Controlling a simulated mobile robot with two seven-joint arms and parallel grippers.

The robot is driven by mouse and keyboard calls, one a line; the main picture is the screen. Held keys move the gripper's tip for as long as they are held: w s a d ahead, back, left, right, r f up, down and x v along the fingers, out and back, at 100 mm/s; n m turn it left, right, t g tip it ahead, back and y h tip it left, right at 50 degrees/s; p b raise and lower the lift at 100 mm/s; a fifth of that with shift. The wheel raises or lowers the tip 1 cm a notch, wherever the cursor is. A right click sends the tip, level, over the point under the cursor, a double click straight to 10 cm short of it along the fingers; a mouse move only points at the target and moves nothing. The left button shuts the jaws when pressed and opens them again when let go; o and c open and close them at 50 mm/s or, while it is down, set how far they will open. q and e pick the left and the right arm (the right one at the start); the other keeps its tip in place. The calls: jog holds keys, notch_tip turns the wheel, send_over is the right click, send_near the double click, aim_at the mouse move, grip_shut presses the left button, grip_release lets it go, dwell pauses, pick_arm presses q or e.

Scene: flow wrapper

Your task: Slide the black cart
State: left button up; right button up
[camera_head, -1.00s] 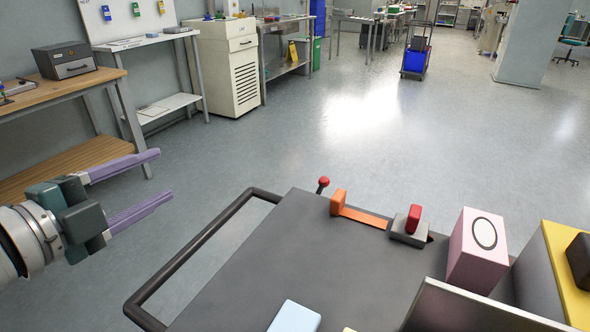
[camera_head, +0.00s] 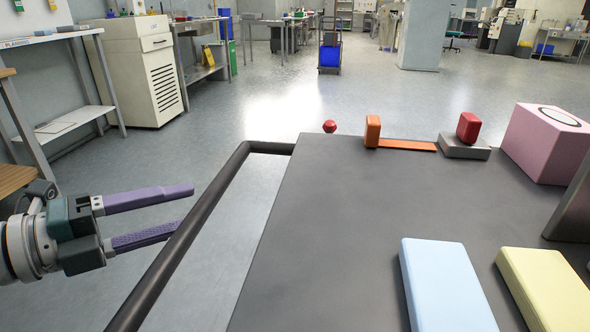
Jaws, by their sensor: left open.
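The black cart (camera_head: 325,225) fills the lower middle and right of the head view, with a dark flat top. Its black handle bar (camera_head: 185,232) runs along its left side and bends to meet the top at the far corner. My left gripper (camera_head: 192,209) is at the lower left, open and empty. Its two purple fingers point right toward the handle bar. The lower fingertip appears close to the bar, but I cannot tell whether they touch. My right gripper is out of view.
On the cart top are a light blue block (camera_head: 445,285), a yellow block (camera_head: 548,290), a pink box (camera_head: 548,142), an orange piece (camera_head: 373,132) and a red piece (camera_head: 468,127). A white cabinet (camera_head: 140,75) stands at the left. Open floor (camera_head: 290,105) lies beyond the cart.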

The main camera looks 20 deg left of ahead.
aim_at(207, 203)
pick_arm(q)
jog(key=x, duration=0.5)
jog(key=shift+b, duration=0.3)
jog(key=shift+a, duration=0.1)
jog(key=shift+c, duration=0.2)
grip_shut()
dwell(0.8)
